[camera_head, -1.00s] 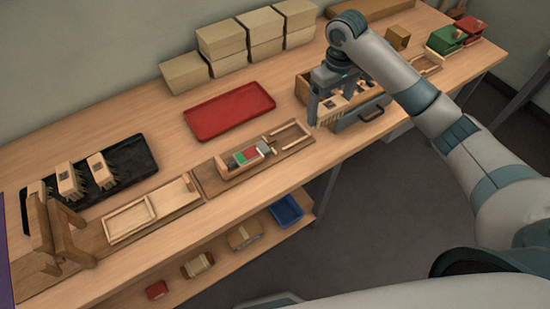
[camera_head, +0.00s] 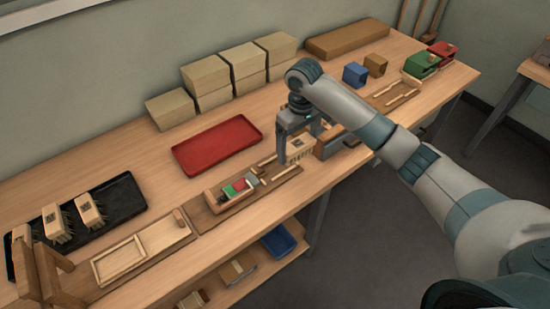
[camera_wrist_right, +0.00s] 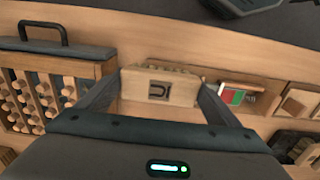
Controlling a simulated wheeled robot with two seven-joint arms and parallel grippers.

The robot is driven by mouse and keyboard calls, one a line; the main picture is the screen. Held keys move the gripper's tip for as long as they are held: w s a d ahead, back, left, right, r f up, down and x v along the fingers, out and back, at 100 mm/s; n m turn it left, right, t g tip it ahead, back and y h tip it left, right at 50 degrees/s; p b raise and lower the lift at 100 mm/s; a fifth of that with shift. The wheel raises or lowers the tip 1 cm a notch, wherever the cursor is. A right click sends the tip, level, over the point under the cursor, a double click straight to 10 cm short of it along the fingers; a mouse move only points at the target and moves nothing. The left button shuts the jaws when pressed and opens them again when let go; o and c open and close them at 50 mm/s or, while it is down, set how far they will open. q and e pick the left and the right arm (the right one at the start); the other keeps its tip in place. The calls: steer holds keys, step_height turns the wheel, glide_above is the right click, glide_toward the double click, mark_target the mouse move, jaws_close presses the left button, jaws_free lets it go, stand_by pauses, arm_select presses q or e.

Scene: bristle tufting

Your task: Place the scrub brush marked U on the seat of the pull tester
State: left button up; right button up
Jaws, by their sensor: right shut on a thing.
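My right gripper (camera_head: 297,150) is shut on a scrub brush (camera_head: 299,147), bristles down, above the bench. In the right wrist view the brush block (camera_wrist_right: 160,88) shows a dark U mark between the two fingers. What looks like the pull tester is a wooden fixture (camera_head: 214,207) with a green and red panel on a board, just left of the held brush; it also shows in the right wrist view (camera_wrist_right: 262,98). A small open wooden frame at its right end is partly hidden by the gripper, so the seat is not clear. The left gripper is not in view.
A black tray (camera_head: 118,213) with several brushes lies at the left, beside a wooden stand (camera_head: 45,272). A red tray (camera_head: 217,144) and stacked tan boxes (camera_head: 210,78) are behind.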

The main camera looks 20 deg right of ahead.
steer(key=w+a+f, duration=0.1)
steer(key=w+a+f+p, duration=0.1)
steer(key=a, duration=0.1)
steer(key=w+a+f, duration=0.1)
steer(key=a, duration=0.1)
steer(key=shift+f, duration=0.15)
steer(key=shift+w+a+f, duration=0.3)
steer(key=shift+a+f, duration=0.1)
steer(key=shift+f+p, duration=0.95)
steer(key=shift+f, duration=1.05)
steer(key=shift+f, duration=0.25)
steer(key=shift+s+f, duration=0.15)
steer(key=shift+s, duration=0.05)
